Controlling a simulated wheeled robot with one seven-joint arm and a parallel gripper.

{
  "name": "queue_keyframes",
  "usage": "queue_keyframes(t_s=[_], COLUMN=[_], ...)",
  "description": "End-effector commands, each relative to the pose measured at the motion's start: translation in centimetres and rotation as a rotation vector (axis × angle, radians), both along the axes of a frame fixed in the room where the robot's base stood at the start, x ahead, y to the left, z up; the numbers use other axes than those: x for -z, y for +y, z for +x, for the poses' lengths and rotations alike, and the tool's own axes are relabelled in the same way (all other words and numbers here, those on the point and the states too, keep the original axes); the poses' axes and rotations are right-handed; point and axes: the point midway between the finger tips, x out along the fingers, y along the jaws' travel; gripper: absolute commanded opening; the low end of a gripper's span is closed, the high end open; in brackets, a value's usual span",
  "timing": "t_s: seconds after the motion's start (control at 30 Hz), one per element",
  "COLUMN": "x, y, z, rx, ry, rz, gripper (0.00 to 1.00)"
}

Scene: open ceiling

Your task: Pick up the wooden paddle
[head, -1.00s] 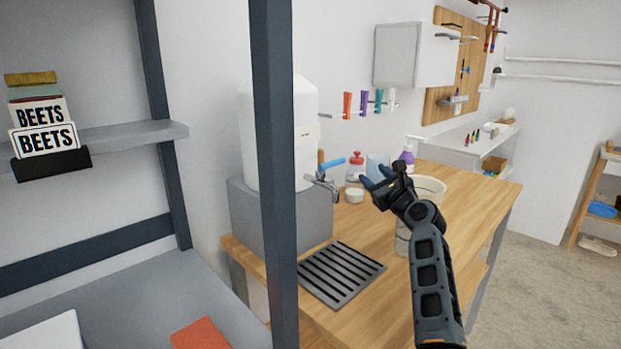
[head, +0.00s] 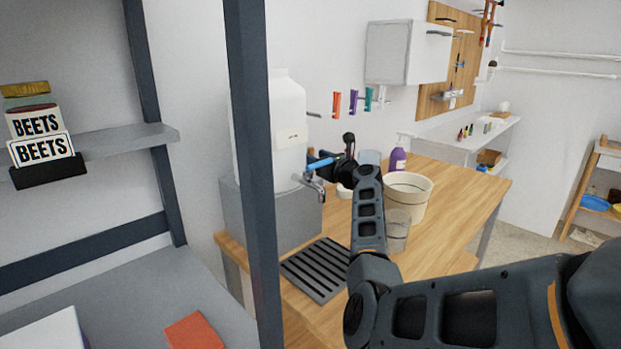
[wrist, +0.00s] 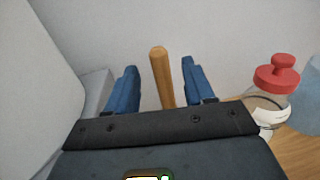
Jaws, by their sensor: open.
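The wooden paddle shows in the wrist view as an upright round handle (wrist: 162,78). It stands between the two blue fingers of my gripper (wrist: 158,88), with a gap on both sides. The fingers are open and do not appear to touch it. The paddle's lower part is hidden behind the gripper body. In the head view my gripper (head: 346,155) is over the back of the wooden counter, just right of the tap; its fingers are hard to make out there.
A white water tank (head: 285,125) with a blue-levered tap (head: 315,182) stands left. A red-capped bottle (wrist: 275,85) is right of my gripper. A white bucket (head: 415,200), a clear cup (head: 397,235) and a purple bottle (head: 398,160) share the counter (head: 460,215). A dark post (head: 250,180) stands in front.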

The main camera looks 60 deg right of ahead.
Motion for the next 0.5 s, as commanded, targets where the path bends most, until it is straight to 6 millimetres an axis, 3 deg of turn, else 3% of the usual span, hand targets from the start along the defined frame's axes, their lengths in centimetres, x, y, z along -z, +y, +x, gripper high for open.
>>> queue_keyframes(t_s=[0.37,0.5], x=[0.08,0.07], y=[-0.42,-0.42], z=[0.95,0.94], rx=[0.001,0.001], ry=[0.001,0.001], rz=[-0.001,-0.001], gripper=[0.53,0.4])
